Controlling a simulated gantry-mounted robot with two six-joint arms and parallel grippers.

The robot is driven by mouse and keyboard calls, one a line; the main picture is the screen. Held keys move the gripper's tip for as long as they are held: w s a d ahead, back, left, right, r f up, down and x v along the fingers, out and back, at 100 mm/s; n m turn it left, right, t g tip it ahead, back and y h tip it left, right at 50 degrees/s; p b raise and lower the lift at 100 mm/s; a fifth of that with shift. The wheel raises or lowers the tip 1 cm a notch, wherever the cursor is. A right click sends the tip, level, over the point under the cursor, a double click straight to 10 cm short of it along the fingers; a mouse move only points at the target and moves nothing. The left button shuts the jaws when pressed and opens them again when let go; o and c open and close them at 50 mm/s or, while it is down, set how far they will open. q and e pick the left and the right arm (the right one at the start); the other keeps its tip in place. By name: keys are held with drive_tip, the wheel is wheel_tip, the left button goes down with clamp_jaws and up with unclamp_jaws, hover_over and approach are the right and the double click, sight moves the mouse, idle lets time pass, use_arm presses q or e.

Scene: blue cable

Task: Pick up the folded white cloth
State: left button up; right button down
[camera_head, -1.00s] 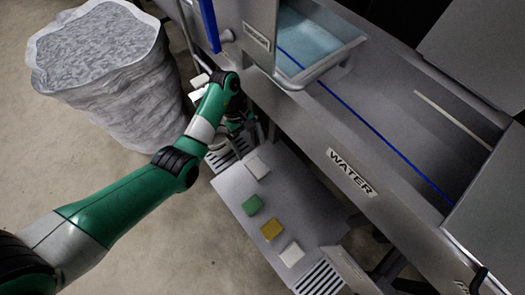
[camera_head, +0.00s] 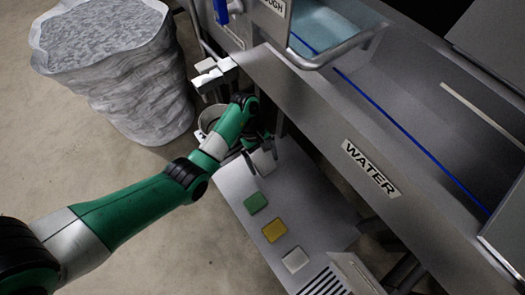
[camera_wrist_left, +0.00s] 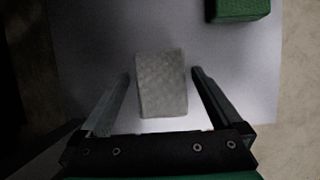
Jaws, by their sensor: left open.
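A folded white cloth (camera_head: 264,162) lies at the far end of a grey shelf (camera_head: 312,190), partly covered by my left gripper in the head view. In the left wrist view the cloth (camera_wrist_left: 162,84) looks greyish and textured. My left gripper (camera_head: 262,150) is open over it, and the wrist view shows its two fingers (camera_wrist_left: 162,73) on either side of the cloth with gaps at both sides. I cannot tell the exact height of the fingertips above the shelf. My right gripper is not in view.
A green cloth (camera_head: 255,203), a yellow cloth (camera_head: 274,231) and another white cloth (camera_head: 295,260) lie in a row on the shelf. A metal trough labelled WATER (camera_head: 415,130) runs along the right. A large grey bin (camera_head: 105,75) stands at the upper left.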

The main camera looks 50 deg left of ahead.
use_arm(q)
drive_tip(key=shift+f, duration=0.15)
idle(0.3)
drive_tip(key=c, duration=1.2)
